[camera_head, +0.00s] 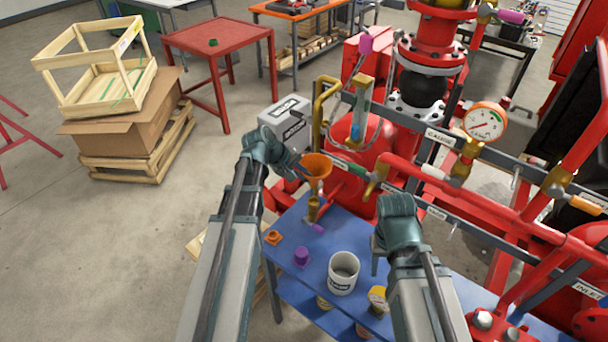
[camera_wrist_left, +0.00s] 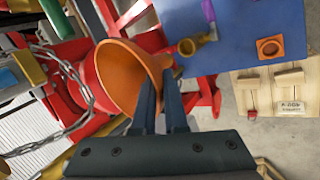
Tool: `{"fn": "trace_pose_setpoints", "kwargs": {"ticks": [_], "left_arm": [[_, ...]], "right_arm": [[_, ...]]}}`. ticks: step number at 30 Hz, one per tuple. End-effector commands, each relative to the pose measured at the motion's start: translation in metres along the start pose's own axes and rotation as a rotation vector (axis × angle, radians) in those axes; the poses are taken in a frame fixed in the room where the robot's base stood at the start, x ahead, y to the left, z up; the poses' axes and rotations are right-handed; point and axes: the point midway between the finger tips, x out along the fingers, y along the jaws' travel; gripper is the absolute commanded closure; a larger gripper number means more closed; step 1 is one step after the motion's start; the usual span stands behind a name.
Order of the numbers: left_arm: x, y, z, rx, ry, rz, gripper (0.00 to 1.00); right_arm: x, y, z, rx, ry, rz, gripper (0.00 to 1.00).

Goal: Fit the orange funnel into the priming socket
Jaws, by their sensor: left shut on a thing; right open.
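The orange funnel (camera_head: 317,165) is gripped by its rim in my left gripper (camera_head: 303,170), with its wide mouth facing up. In the left wrist view, the fingers (camera_wrist_left: 160,88) close on the edge of the funnel (camera_wrist_left: 120,75), which fills the left-centre. A brass fitting (camera_head: 313,209) with a purple handle (camera_head: 318,228) stands below the funnel at the blue bench; it looks like the priming socket. In the left wrist view the brass fitting (camera_wrist_left: 188,46) appears beside the funnel, not around it. My right gripper (camera_head: 377,258) is open and empty above the bench.
The blue bench (camera_head: 290,275) carries an orange square piece (camera_head: 273,238), a purple cap (camera_head: 302,256) and a white cup (camera_head: 343,272). Red pump pipes and a gauge (camera_head: 486,121) crowd the right. A grey box (camera_head: 287,120) stands behind the funnel.

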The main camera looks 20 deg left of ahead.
Motion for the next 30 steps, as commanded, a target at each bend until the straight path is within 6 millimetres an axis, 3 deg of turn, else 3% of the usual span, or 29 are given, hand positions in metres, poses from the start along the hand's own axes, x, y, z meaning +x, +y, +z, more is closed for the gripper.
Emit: {"fn": "trace_pose_setpoints", "kwargs": {"ticks": [16, 30], "left_arm": [[0.040, -0.028, 0.000, 0.000, 0.000, 0.000, 1.00], [0.044, -0.031, 0.000, 0.000, 0.000, 0.000, 1.00]], "right_arm": [[0.049, -0.004, -0.003, -0.010, 0.000, 0.002, 0.50], [0.053, -0.005, -0.003, -0.011, 0.000, 0.002, 0.50]]}}
